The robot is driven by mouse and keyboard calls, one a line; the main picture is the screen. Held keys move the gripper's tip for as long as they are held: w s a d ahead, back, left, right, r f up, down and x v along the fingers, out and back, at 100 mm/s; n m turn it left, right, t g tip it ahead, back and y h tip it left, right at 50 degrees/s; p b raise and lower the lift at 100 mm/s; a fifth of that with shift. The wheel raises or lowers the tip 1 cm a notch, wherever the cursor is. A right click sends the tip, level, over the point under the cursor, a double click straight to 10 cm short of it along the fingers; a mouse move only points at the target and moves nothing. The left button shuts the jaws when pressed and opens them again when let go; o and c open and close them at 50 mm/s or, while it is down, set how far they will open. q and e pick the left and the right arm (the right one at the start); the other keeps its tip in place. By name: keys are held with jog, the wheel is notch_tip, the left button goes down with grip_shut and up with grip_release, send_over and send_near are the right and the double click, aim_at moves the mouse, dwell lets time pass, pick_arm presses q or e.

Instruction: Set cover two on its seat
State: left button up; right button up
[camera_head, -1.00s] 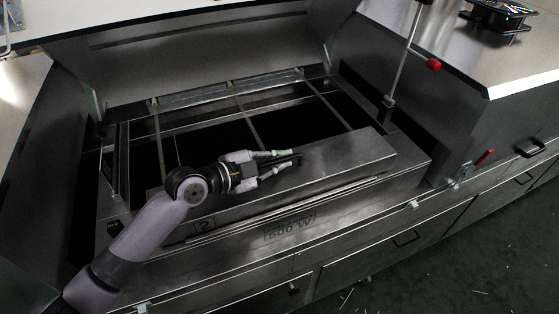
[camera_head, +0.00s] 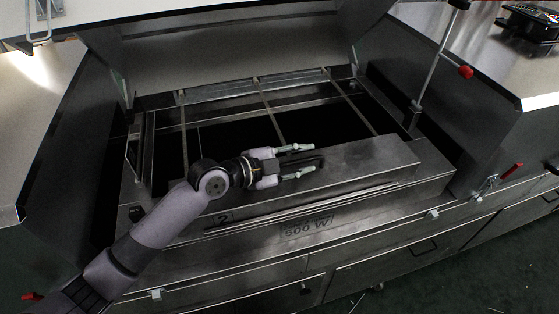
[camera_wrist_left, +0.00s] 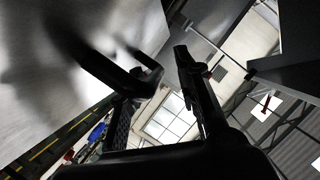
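Cover two is the long grey metal cover (camera_head: 365,165) marked "2", lying along the front side of the dark opening in the head view. I cannot tell whether it sits fully down. My left gripper (camera_head: 297,161) is over the cover's middle, its two pale fingertips apart. A dark bar shows between or just beyond them, perhaps a handle. In the left wrist view my left gripper (camera_wrist_left: 165,95) has a clear gap between its dark fingers. A dark curved bar crosses in front of a bright metal surface there; I see no clear grip on it. My right gripper is out of view.
The opening's frame has thin crossbars (camera_head: 272,112) behind the cover. A raised lid (camera_head: 230,50) stands at the back. A rod with a red knob (camera_head: 466,72) rises at the right. A red-handled latch (camera_head: 511,169) is at the front right.

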pick_arm(q)
jog(key=b+v, duration=0.1)
jog(key=v, duration=0.9)
jog(key=shift+s+a, duration=0.1)
jog(key=shift+a, duration=0.15)
jog(key=shift+b+v, duration=0.3)
jog(key=shift+v, duration=0.5)
jog(key=shift+s+d, duration=0.1)
jog(key=shift+d, duration=0.05)
